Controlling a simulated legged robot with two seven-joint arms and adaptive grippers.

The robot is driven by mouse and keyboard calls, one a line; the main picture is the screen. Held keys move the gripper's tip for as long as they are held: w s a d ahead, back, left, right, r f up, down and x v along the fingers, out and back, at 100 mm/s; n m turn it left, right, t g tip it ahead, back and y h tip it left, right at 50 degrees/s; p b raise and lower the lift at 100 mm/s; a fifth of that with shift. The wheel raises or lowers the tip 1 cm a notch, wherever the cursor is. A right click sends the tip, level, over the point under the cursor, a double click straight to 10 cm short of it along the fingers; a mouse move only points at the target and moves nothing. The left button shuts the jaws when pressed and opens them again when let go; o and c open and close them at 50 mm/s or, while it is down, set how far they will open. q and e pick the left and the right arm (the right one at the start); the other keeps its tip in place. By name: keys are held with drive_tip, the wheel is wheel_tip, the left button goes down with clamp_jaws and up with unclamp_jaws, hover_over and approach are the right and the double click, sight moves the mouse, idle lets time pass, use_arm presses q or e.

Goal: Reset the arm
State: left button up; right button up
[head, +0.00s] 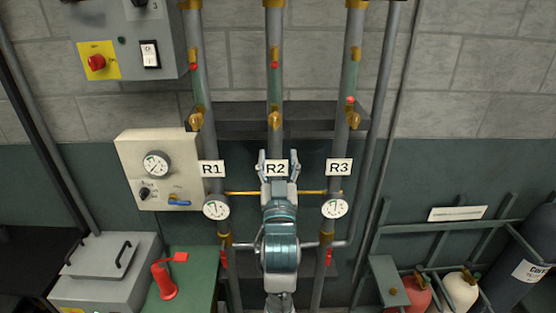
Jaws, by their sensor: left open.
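My left gripper (276,164) is in the middle of the head view, at the end of my grey and teal arm. Its two fingers point up and stand apart, one on each side of the R2 label (276,168) on the middle pipe. I see nothing held between them. Whether the fingers touch the pipe or label cannot be told. The arm hides the lower part of the middle pipe. My right gripper is not in view.
Pipes labelled R1 (212,169) and R3 (339,167) stand on either side, with gauges below. A control box (122,45) and gauge panel (152,185) are at left. A red device (164,281) stands on a green surface. Gas cylinders (461,290) stand in a rack at right.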

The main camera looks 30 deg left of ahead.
use_arm(q)
drive_tip(key=shift+a+f, duration=0.1)
